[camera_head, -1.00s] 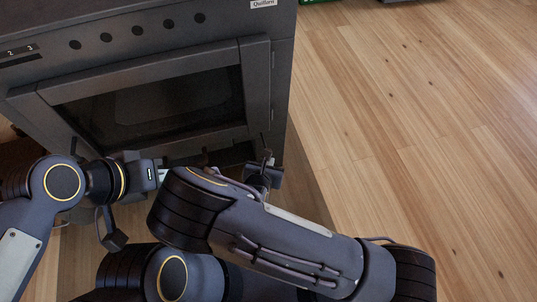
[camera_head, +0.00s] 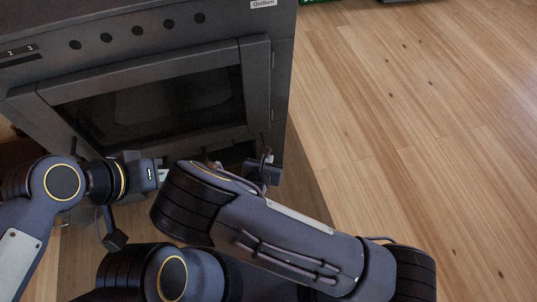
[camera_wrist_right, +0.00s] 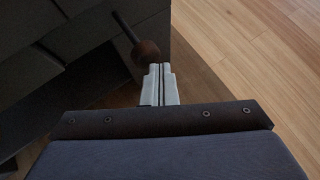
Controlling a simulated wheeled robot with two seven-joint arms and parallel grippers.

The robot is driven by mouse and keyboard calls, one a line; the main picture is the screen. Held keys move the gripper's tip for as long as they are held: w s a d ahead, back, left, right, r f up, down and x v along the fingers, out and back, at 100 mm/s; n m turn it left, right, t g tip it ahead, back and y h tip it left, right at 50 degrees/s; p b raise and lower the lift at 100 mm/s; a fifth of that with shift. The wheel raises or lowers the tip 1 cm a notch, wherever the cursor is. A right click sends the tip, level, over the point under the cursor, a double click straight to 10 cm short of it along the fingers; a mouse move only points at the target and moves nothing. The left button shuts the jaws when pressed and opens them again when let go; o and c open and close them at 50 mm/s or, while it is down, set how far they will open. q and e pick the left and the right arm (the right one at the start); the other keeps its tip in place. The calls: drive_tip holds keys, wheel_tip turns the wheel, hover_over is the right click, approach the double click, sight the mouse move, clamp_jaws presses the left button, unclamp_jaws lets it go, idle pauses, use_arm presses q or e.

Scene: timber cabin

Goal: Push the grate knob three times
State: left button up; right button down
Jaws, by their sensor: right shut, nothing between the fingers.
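The grate knob (camera_wrist_right: 146,53) is a brown ball on a thin dark rod at the low right corner of the dark stove (camera_wrist_right: 85,25), seen in the right wrist view. My right gripper (camera_wrist_right: 160,70) is shut and empty. Its pale fingertips are right at the knob's near side in that view; I cannot tell whether they touch. In the head view my right gripper (camera_head: 265,165) is by the stove's lower right corner, its fingers mostly hidden, and I cannot make out the knob there. My left gripper (camera_head: 160,174) is low in front of the stove; its fingers are unclear.
The stove (camera_head: 282,85) has a large framed glass door (camera_head: 160,105) and a row of dark round controls above it. Bare wooden floor (camera_head: 420,140) lies open to the right.

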drive_tip(key=shift+w+a, duration=0.15)
drive_tip(key=shift+w, duration=0.4)
drive_tip(key=shift+w+a, duration=0.15)
drive_tip(key=shift+w, duration=0.35)
idle(0.7)
use_arm(q)
drive_tip(key=shift+f+b, duration=0.4)
use_arm(e)
drive_tip(key=shift+s+d, duration=0.2)
drive_tip(key=shift+s, duration=0.45)
drive_tip(key=shift+s+d, duration=0.25)
drive_tip(key=shift+s, duration=0.45)
drive_tip(key=shift+s+d, duration=0.2)
drive_tip(key=shift+s, duration=0.45)
use_arm(q)
drive_tip(key=shift+f+b, duration=0.45)
use_arm(e)
drive_tip(key=s, duration=0.1)
drive_tip(key=s+d, duration=0.1)
drive_tip(key=s, duration=0.3)
drive_tip(key=shift+d, duration=0.25)
drive_tip(key=shift+f, duration=0.1)
use_arm(q)
clamp_jaws()
idle(0.4)
